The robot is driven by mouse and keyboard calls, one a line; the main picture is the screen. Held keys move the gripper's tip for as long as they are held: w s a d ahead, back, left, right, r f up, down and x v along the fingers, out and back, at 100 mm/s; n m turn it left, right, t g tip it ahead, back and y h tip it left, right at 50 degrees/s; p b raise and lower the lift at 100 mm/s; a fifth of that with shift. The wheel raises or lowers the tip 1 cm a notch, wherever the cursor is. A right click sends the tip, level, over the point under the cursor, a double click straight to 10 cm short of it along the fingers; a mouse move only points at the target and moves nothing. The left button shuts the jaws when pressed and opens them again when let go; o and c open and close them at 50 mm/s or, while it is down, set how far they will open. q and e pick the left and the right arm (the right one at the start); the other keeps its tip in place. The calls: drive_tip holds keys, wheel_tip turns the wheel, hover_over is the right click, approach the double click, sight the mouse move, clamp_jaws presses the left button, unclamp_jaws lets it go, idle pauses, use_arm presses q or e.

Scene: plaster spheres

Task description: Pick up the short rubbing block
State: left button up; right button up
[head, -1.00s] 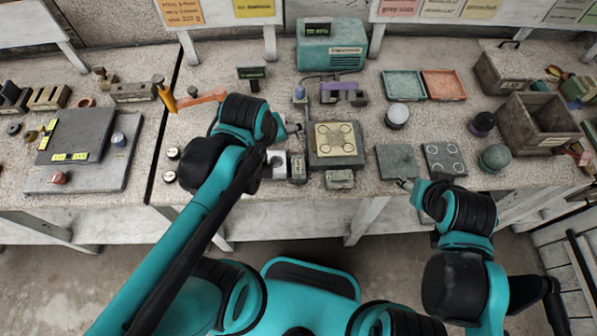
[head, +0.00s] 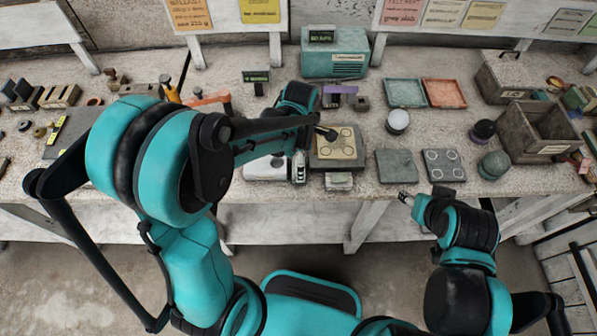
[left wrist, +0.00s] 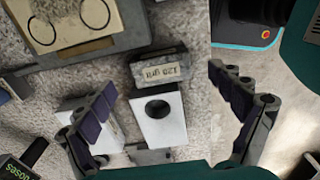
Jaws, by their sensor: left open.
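A small grey block with a cream "120 grit" label (left wrist: 160,70) lies in the left wrist view, just beyond a white block with a dark round hole (left wrist: 158,112). Another labelled block (head: 339,181) lies in front of that plate. I cannot tell for certain which is the short rubbing block. My left gripper (left wrist: 162,80) is open, its fingers spread either side of the labelled block, with nothing held. My right gripper (head: 405,198) is over the table's front edge; its jaws are too small to read.
The ringed tan plate (head: 337,143) on a grey base stands close to the blocks. Flat grey pads (head: 396,166) lie to the right. My left arm hides much of the left table.

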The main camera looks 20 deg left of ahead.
use_arm(q)
drive_tip(key=f+b, duration=0.1)
drive_tip(key=f, duration=0.3)
drive_tip(key=shift+a+f+b, duration=0.2)
drive_tip(key=shift+f+b, duration=0.05)
drive_tip(key=shift+b, duration=0.15)
drive_tip(key=shift+s+r, duration=0.1)
drive_tip(key=c, duration=1.5)
drive_tip(key=shift+o, duration=0.2)
drive_tip(key=shift+r, duration=0.15)
drive_tip(key=r+p, duration=0.1)
drive_tip(key=r, duration=0.2)
drive_tip(key=r+p, duration=0.1)
drive_tip(key=shift+d+r+p, duration=0.25)
drive_tip(key=shift+r+p, duration=0.05)
drive_tip(key=s+d+r+p, duration=0.3)
drive_tip(key=d+r, duration=0.3)
drive_tip(key=d, duration=0.4)
drive_tip(key=shift+s+d, duration=0.25)
drive_tip(key=shift+d, duration=0.1)
